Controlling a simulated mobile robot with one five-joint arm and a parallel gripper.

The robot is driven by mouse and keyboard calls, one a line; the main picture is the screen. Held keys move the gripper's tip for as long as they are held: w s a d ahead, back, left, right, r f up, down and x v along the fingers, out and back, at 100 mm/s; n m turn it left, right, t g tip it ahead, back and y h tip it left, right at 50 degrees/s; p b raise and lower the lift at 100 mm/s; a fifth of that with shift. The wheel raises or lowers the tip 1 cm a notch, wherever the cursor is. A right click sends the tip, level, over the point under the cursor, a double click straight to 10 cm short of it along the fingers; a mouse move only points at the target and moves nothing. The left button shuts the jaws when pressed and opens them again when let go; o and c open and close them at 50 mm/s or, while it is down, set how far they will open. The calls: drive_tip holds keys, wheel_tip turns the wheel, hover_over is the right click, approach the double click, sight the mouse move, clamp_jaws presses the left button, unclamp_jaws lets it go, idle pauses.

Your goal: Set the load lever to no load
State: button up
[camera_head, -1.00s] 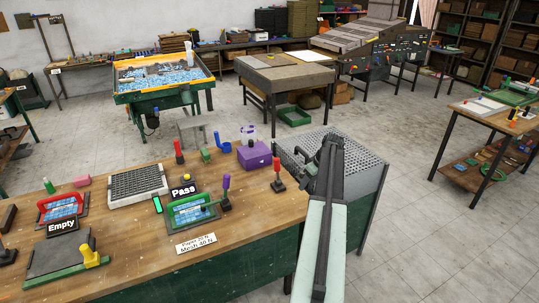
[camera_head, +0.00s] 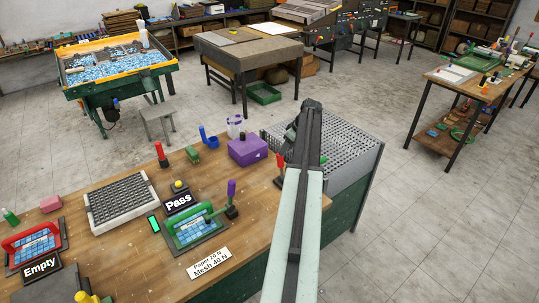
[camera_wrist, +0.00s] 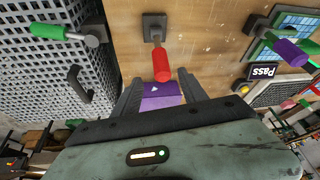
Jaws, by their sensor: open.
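No label reading "load" or "no load" shows, so I cannot tell which lever is the load lever. A red-handled lever (camera_head: 281,166) stands near the bench's right end. It also shows in the wrist view (camera_wrist: 160,64), in line with the gap between my fingers. My gripper (camera_wrist: 160,84) is open and empty; I cannot tell its distance from that handle. A purple-handled lever (camera_head: 231,198) stands beside a green-framed mesh panel (camera_head: 194,222). It is at the upper right in the wrist view (camera_wrist: 287,51). Another red-handled lever (camera_head: 161,154) stands farther back.
A purple box (camera_head: 248,151) and a blue item (camera_head: 209,139) stand behind the levers. A grey perforated surface (camera_head: 335,135) adjoins the bench's right end. A "Pass" sign (camera_head: 178,202) and a "Paper 20 N, Mesh 40 N" card (camera_head: 210,262) lie on the wooden bench (camera_head: 140,255).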

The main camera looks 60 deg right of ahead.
sight(280, 157)
drive_tip(key=b+x, duration=0.7)
drive_tip(key=x, duration=0.1)
drive_tip(key=shift+w+a, duration=0.1)
drive_tip(key=shift+w, duration=0.15)
drive_tip(key=shift+r, duration=0.1)
clamp_jaws()
idle(1.0)
